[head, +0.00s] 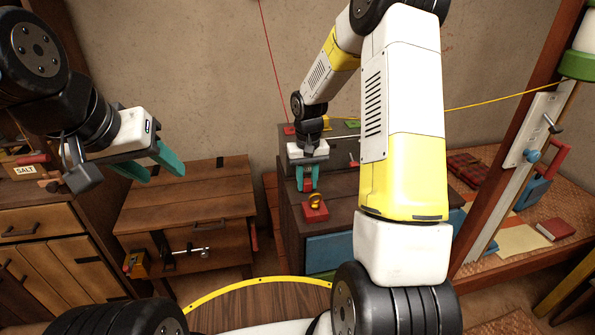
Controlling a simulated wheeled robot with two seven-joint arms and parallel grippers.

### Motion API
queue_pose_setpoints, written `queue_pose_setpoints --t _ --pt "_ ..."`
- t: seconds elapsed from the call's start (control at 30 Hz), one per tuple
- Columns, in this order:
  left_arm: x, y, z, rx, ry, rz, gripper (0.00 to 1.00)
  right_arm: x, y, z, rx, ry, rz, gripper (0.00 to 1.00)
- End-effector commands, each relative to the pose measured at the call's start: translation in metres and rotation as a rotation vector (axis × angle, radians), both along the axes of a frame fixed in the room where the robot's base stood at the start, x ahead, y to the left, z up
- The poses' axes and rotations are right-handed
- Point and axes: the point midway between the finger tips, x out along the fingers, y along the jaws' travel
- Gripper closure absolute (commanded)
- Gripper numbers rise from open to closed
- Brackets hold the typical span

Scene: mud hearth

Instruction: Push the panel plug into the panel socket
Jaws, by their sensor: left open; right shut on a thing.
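My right gripper (308,184) reaches down over the dark wooden cabinet and is shut on a small red piece, which looks like the panel plug. Its teal fingers hide much of that piece. Just below and slightly right is a red block with a yellow ring-shaped part (315,202), which looks like the panel socket, on the cabinet top. The held piece is close above it; I cannot tell whether they touch. My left gripper (180,163) is open and empty, its teal fingers apart, above the wooden chest at left.
The wooden chest (190,195) has a metal latch on its front. The dark cabinet (330,187) has a raised back part with small red and green pieces. A red cord (268,45) and a yellow cord (500,97) run near my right arm. A post with a white plate (535,130) stands at right.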

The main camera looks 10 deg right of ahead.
Motion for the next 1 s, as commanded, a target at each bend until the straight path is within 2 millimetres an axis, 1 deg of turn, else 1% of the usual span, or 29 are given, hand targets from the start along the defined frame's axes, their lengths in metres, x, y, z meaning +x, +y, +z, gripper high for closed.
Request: queue_pose_setpoints --t 0.17,0.27,0.37,0.6,0.7,0.8,1.0 --pt "0.0 0.0 0.0 0.0 0.0 0.0 0.53 0.001 0.0 0.018 0.0 -0.004 -0.001 1.0" --pt "0.0 0.0 0.0 0.0 0.0 0.0 0.53 0.001 0.0 0.032 0.0 -0.004 0.0 1.0" --pt "0.0 0.0 0.0 0.0 0.0 0.0 0.53 -0.016 0.009 0.034 -0.001 0.001 0.004 1.0" --pt "0.0 0.0 0.0 0.0 0.0 0.0 0.53 -0.068 0.035 0.039 -0.001 0.0 0.004 1.0" --pt "0.0 0.0 0.0 0.0 0.0 0.0 0.53 -0.087 0.045 0.041 0.0 -0.001 0.004 1.0" --pt "0.0 0.0 0.0 0.0 0.0 0.0 0.53 -0.104 0.054 0.043 0.0 0.0 0.003 1.0" --pt "0.0 0.0 0.0 0.0 0.0 0.0 0.53 -0.128 0.067 0.045 0.0 0.0 0.003 1.0"
